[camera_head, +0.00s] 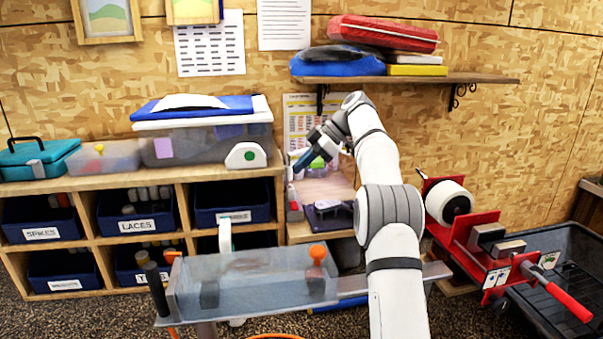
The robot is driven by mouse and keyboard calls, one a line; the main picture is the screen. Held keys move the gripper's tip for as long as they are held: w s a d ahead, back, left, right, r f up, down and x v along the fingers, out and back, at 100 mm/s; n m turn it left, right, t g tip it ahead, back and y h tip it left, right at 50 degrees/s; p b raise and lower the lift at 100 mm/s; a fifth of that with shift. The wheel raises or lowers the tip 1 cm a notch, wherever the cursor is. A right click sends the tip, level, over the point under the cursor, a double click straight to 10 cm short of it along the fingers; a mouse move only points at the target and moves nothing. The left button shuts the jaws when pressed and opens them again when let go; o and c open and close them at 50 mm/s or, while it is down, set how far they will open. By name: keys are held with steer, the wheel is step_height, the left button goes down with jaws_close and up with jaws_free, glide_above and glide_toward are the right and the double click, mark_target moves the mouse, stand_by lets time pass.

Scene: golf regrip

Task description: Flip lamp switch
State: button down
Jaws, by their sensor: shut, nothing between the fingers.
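My white arm reaches up from the bottom right and bends over to the left. My gripper (300,164) is dark and points down-left, above the low wooden stand between the cubby shelf and my arm. It looks shut and holds nothing. A small green patch shows beside it. I cannot clearly make out a lamp or its switch. A white rounded device with a green round spot (246,155) stands on the cubby shelf's right end, left of my gripper and apart from it.
The cubby shelf (88,184) holds labelled dark bins, with a clear tub (178,148) on top. A wall shelf (420,78) with cases hangs above my arm. A translucent tray (250,285) stands in front. A red clamp machine (470,245) is to the right.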

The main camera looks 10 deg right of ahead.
steer(key=d+r+p, duration=0.1)
steer(key=d, duration=0.5)
steer(key=shift+d+r+t+p, duration=0.15)
steer(key=shift+d+t+p, duration=0.15)
steer(key=shift+d+p, duration=0.1)
steer(key=shift+a, duration=0.1)
glide_above(294, 206)
steer(key=d, duration=0.2)
steer(key=f, duration=0.7)
steer(key=shift+w+a, duration=0.25)
steer(key=shift+w, duration=0.1)
steer(key=shift+w+d+f+p, duration=0.1)
steer(key=shift+w+f+p, duration=0.1)
steer(key=shift+f, duration=0.4)
steer(key=shift+w+f+p, duration=0.1)
steer(key=shift+f+p, duration=0.1)
steer(key=shift+f, duration=1.15)
